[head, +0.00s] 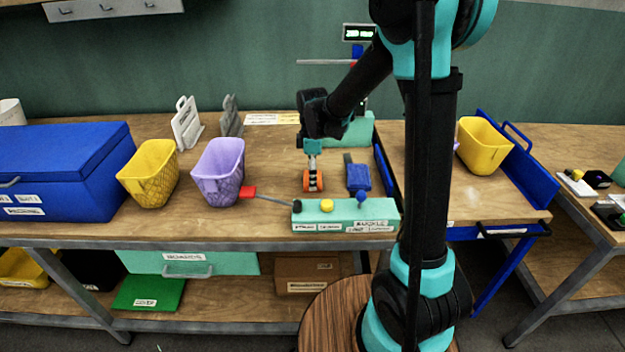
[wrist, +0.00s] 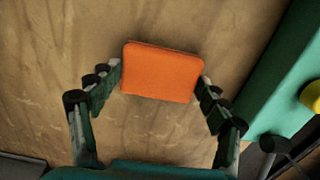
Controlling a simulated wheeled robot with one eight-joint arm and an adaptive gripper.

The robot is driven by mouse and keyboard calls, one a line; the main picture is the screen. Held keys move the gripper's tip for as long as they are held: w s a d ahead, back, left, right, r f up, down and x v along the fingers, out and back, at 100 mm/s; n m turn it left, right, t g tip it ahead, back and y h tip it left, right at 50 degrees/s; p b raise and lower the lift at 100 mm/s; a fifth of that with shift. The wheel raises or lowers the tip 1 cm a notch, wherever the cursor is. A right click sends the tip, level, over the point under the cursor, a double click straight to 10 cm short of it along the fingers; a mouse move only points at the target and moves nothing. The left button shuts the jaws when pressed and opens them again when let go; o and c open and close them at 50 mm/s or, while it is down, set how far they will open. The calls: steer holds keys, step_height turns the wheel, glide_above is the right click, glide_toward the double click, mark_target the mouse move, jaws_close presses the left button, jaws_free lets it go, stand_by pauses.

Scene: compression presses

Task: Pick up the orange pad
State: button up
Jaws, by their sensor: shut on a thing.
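The orange pad (wrist: 160,72) lies between the two fingers of my gripper (wrist: 160,80) in the wrist view, with a finger against its left and right edges. In the head view the orange pad (head: 313,187) shows small beneath my gripper (head: 313,172), which points straight down over the wooden bench. My gripper is shut on the pad. Whether the pad touches the bench top or is slightly above it I cannot tell.
A teal control box (head: 345,217) with black, yellow and blue knobs stands just in front. A blue block (head: 358,178) is close at right. A purple bin (head: 218,172) and a yellow bin (head: 150,174) stand to the left.

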step_height(320, 180, up, 20)
stand_by(0.6)
